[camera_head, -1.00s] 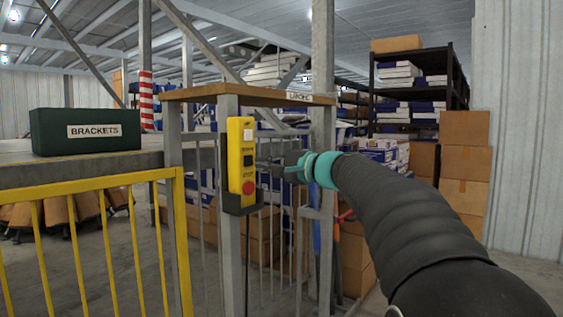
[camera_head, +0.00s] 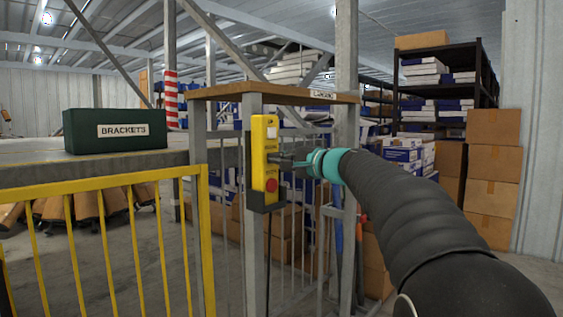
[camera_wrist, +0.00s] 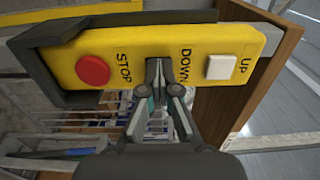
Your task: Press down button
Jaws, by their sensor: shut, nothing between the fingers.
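A yellow control box (camera_head: 259,165) hangs on a grey post. It also fills the top of the wrist view (camera_wrist: 136,45), with a red STOP button (camera_wrist: 93,71), the word DOWN and a white UP button (camera_wrist: 220,67). My gripper (camera_head: 276,160) is shut and empty, pointing at the box's middle from the right. In the wrist view its fingertips (camera_wrist: 162,66) lie over the spot beside the word DOWN, between STOP and UP. They hide the down button. The tips look at or very near the box face; I cannot tell whether the button is pushed in.
A wooden shelf (camera_head: 295,93) tops the post above the box. A yellow railing (camera_head: 100,182) stands at the left, with a green BRACKETS bin (camera_head: 115,131) behind it. Cardboard boxes (camera_head: 492,180) and a loaded black rack (camera_head: 446,85) stand at the right.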

